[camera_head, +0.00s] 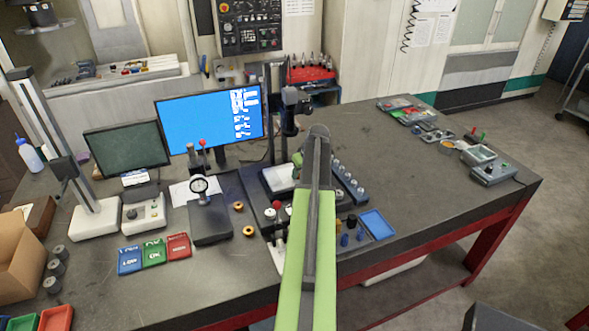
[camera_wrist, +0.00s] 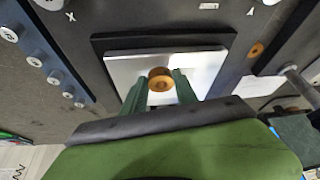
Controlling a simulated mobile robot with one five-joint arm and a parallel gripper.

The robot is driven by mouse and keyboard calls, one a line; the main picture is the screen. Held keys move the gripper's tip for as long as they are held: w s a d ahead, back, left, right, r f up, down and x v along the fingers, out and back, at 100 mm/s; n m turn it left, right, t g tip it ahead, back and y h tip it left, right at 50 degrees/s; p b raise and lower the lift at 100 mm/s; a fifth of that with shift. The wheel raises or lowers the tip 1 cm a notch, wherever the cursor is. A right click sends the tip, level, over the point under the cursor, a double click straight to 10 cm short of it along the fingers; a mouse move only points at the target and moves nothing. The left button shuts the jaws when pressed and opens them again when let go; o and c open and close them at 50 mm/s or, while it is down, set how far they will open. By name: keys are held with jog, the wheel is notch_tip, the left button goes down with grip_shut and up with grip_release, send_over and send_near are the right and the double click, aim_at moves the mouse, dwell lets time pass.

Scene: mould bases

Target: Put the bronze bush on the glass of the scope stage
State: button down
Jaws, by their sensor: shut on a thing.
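The bronze bush (camera_wrist: 160,79) is a short ring with a hole in its top. My gripper (camera_wrist: 159,88) is shut on it, one green finger on each side, in the wrist view. The bush is over the white glass (camera_wrist: 205,65) of the scope stage. Whether it touches the glass or hangs above it, I cannot tell. In the head view the glass (camera_head: 276,178) is lit white in a dark frame beside my arm. My gripper (camera_head: 297,163) is mostly hidden behind my arm there, and the held bush is not visible.
Two bronze rings (camera_head: 238,207) (camera_head: 248,231) lie on the bench left of the stage. A dial gauge stand (camera_head: 200,187) is further left. A row of pins in a dark block (camera_head: 350,182) is right of the stage. The scope column (camera_head: 290,115) rises behind it.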

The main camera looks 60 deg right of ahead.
jog(key=w, duration=0.1)
jog(key=w+d, duration=0.1)
jog(key=w, duration=0.1)
jog(key=shift+w+d, duration=0.25)
jog(key=shift+d, duration=0.1)
jog(key=shift+b+x, duration=0.95)
jog(key=shift+x, duration=0.15)
jog(key=shift+s+a+r, duration=0.15)
jog(key=shift+r, duration=0.15)
jog(key=shift+f, duration=0.3)
jog(key=c, duration=0.9)
grip_release()
jog(key=shift+r, duration=0.15)
jog(key=shift+c, duration=0.2)
jog(key=p+v, duration=1.1)
jog(key=v, duration=0.1)
